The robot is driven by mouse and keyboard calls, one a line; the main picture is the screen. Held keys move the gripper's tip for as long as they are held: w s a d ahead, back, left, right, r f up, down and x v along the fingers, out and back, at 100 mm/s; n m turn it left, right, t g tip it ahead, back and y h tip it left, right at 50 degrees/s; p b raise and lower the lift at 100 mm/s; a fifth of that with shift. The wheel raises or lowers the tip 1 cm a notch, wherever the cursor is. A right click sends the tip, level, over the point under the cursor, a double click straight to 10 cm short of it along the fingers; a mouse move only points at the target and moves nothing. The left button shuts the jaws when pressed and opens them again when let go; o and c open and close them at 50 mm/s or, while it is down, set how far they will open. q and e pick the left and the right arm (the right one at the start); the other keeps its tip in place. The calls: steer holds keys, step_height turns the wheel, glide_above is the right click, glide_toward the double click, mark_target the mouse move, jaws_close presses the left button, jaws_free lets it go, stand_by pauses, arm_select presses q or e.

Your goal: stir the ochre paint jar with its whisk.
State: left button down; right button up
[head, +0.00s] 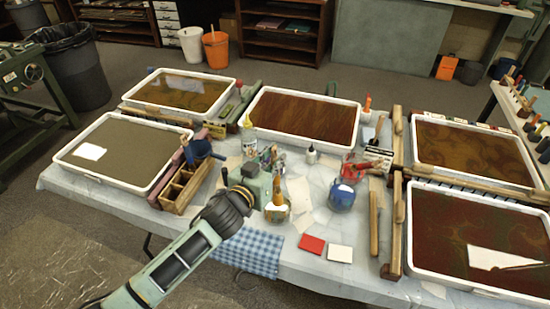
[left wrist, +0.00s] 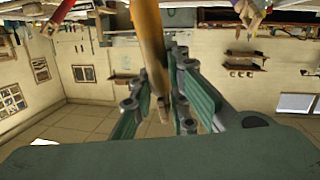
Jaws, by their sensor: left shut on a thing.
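The ochre paint jar (head: 277,214), a small glass jar, stands near the front middle of the table in the head view. The whisk's orange-yellow handle (head: 277,192) rises roughly upright from its mouth; its lower end is hidden in the jar. My left gripper (head: 272,188) is at the handle, just above the jar. In the left wrist view the green fingers (left wrist: 160,100) are shut on the whisk handle (left wrist: 150,45). My right gripper is not in view.
A blue jar (head: 341,199) and a red jar (head: 352,170) stand to the right. A bottle (head: 249,140) and several small items crowd behind. A wooden caddy (head: 188,186) stands left. Red (head: 312,245) and white (head: 340,254) squares and a checked cloth (head: 250,250) lie in front.

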arm_select(q)
step_height(320, 180, down, 4)
steer(key=b, duration=0.2)
steer(key=shift+f+b, duration=0.1)
steer(key=shift+b, duration=0.25)
steer(key=shift+f+b, duration=0.35)
steer(key=shift+f, duration=0.15)
stand_by(0.6)
